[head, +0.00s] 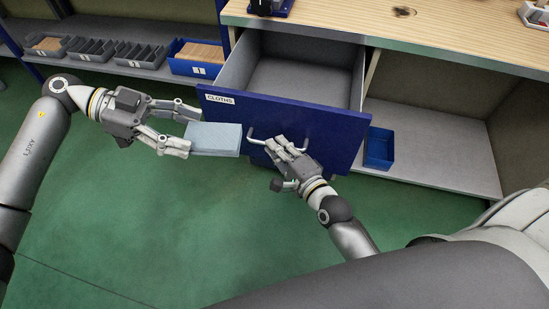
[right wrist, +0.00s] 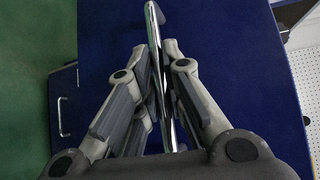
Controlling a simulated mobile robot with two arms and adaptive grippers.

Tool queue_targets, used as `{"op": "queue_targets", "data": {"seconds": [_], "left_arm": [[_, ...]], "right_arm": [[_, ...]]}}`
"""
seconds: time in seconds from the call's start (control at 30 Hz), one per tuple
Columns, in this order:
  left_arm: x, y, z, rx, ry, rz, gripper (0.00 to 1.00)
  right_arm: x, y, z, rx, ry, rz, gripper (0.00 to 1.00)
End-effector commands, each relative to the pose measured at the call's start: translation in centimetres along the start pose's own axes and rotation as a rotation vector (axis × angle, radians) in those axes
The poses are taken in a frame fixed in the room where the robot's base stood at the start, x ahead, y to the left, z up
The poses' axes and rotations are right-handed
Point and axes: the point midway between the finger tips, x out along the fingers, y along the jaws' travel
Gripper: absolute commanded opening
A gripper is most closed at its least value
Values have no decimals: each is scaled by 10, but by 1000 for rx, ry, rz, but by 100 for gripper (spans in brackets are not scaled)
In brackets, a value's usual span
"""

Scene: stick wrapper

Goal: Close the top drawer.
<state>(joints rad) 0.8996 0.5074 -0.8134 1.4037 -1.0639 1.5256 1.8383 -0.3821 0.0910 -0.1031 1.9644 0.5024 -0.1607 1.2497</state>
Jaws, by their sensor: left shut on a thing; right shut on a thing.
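The top drawer is pulled open; its blue front (head: 335,130) carries a label reading "CLOTHS" and its grey inside (head: 305,82) looks empty. My right gripper (head: 277,145) is shut on the drawer's metal handle (head: 307,137). In the right wrist view the handle (right wrist: 155,50) runs between the fingers of the right gripper (right wrist: 160,95), in front of the blue panel. My left gripper (head: 185,130) is shut on a grey-blue folded cloth-like block (head: 217,138), left of and in front of the drawer front.
A wooden worktop (head: 430,35) lies above the drawer. A blue bin (head: 379,148) stands on the grey shelf (head: 440,145) to the right. Several small bins, including a blue one (head: 200,66), stand on a shelf at upper left. The green floor (head: 120,215) is clear.

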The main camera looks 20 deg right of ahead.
Motion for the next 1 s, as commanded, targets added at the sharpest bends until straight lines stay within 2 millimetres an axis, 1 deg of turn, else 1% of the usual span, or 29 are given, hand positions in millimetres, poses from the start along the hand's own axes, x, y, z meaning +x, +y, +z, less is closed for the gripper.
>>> {"op": "queue_targets", "data": {"seconds": [0.03,0.13,0.27,0.4,0.6,0.8,1.0], "left_arm": [[-1,0,-2,0,0,0,30],[0,0,0,0,0,0,30],[3,0,8,0,0,0,30],[10,0,23,0,0,0,30],[21,0,51,0,0,0,30],[30,0,73,0,0,0,30],[35,0,84,1,0,0,30]], "right_arm": [[12,-6,-12,-7,2,-5,0],[35,-13,-36,-8,2,-7,0],[68,-20,-69,-8,4,-8,0],[102,-27,-104,-6,4,-9,0],[144,-38,-145,-5,4,-9,0],[172,-47,-173,-3,3,-8,0],[186,-52,-187,-2,1,-4,0]]}}
